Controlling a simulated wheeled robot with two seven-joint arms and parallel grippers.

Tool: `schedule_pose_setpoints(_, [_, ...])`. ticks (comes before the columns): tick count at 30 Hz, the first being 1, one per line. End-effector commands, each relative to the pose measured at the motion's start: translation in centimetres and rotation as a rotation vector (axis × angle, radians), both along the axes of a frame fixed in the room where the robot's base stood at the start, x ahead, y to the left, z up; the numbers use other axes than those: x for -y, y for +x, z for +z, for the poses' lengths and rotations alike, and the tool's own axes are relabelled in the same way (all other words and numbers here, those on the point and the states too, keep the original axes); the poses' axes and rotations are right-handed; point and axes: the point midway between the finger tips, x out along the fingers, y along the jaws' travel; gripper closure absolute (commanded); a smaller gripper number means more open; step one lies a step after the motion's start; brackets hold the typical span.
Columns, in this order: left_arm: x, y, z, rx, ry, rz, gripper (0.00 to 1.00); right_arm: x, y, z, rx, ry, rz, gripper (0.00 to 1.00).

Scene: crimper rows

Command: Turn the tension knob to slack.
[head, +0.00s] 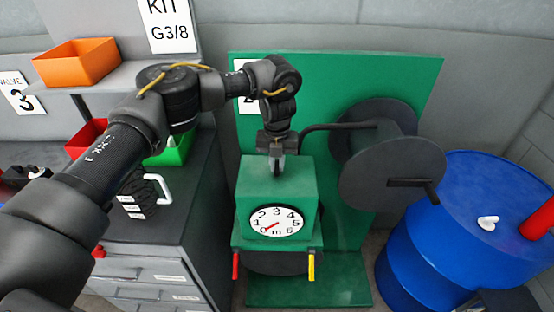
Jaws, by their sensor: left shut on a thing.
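The green machine box (277,190) stands in the middle, with a white dial (276,221) on its front numbered up to 6. The dial's red needle points to the lower left, near 0. My left gripper (277,155) points down at the top of the box and is shut on a small grey part, which looks like the tension knob (277,165). The fingers hide most of it, so its setting cannot be read. My right gripper is not in view.
A red lever (236,265) and a yellow lever (311,266) hang below the box. A dark reel (391,172) with a crank stands right of it, before a green panel (400,75). A blue drum (470,235) is at right; a drawer cabinet (150,250) is at left.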

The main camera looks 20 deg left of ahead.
Motion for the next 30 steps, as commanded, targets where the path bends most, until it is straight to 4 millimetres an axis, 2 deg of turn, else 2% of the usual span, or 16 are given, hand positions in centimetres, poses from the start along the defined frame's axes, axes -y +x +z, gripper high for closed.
schedule_pose_setpoints(2, [0.0, 0.2, 0.5, 0.005, -0.001, 0.075, 1.0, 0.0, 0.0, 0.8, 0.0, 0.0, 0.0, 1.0])
schedule_pose_setpoints(30, [-0.1, 0.2, 0.5, 0.008, -0.001, 0.969, 1.0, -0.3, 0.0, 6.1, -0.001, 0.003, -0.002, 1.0])
